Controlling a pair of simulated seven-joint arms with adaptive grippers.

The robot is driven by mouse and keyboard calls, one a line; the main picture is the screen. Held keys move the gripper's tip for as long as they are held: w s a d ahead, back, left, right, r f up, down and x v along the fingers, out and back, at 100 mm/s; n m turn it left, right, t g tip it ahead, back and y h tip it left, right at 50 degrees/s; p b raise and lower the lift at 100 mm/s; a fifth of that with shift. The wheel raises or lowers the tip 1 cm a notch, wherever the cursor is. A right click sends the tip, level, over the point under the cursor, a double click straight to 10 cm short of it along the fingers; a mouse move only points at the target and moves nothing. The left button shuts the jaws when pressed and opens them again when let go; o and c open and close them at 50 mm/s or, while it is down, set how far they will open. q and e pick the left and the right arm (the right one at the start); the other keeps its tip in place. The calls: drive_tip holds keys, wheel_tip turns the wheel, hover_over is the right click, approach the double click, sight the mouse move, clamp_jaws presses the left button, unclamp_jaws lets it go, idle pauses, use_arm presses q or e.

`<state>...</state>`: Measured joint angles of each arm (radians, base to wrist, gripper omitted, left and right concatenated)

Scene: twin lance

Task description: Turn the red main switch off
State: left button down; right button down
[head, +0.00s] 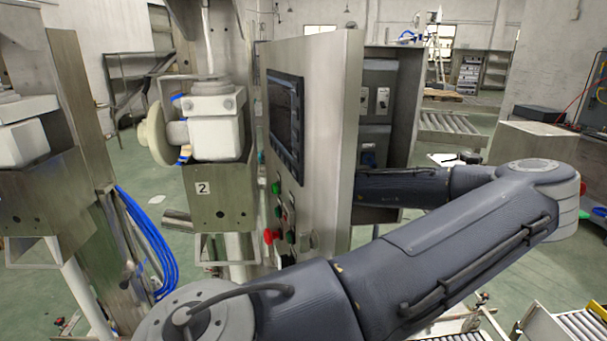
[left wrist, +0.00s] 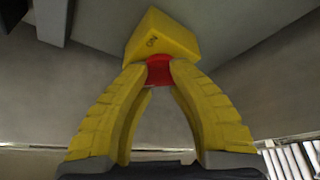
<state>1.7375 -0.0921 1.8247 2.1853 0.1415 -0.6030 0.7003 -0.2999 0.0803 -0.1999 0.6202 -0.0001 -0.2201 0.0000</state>
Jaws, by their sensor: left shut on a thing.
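The red main switch (left wrist: 159,77) shows in the left wrist view as a small red piece at the base of a yellow block (left wrist: 172,36) marked "ON". My left gripper (left wrist: 159,66) has its two yellow fingers closed on the red piece, one on each side. The fingertips cover much of it, so its turn position cannot be told. In the head view the switch and the gripper are hidden; a dark arm of mine reaches behind the open cabinet panel (head: 330,120). My right gripper is in neither view.
The panel's face carries a dark screen (head: 284,112), a green button (head: 276,187) and a red button (head: 268,236). A grey cabinet (head: 402,90) stands behind the panel. A machine with a white block (head: 212,125) stands to the left. A roller conveyor (head: 450,127) lies behind.

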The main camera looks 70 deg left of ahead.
use_arm(q)
drive_tip(key=shift+n, duration=0.3)
idle(0.4)
drive_tip(key=c, duration=0.9)
unclamp_jaws()
drive_tip(key=shift+r, duration=0.1)
drive_tip(key=shift+o, duration=1)
drive_tip(key=shift+w, duration=0.15)
drive_tip(key=shift+d, duration=0.1)
drive_tip(key=v, duration=1.1)
drive_tip(key=shift+s+d+r, duration=0.2)
drive_tip(key=shift+s+d, duration=0.05)
drive_tip(key=shift+d, duration=0.15)
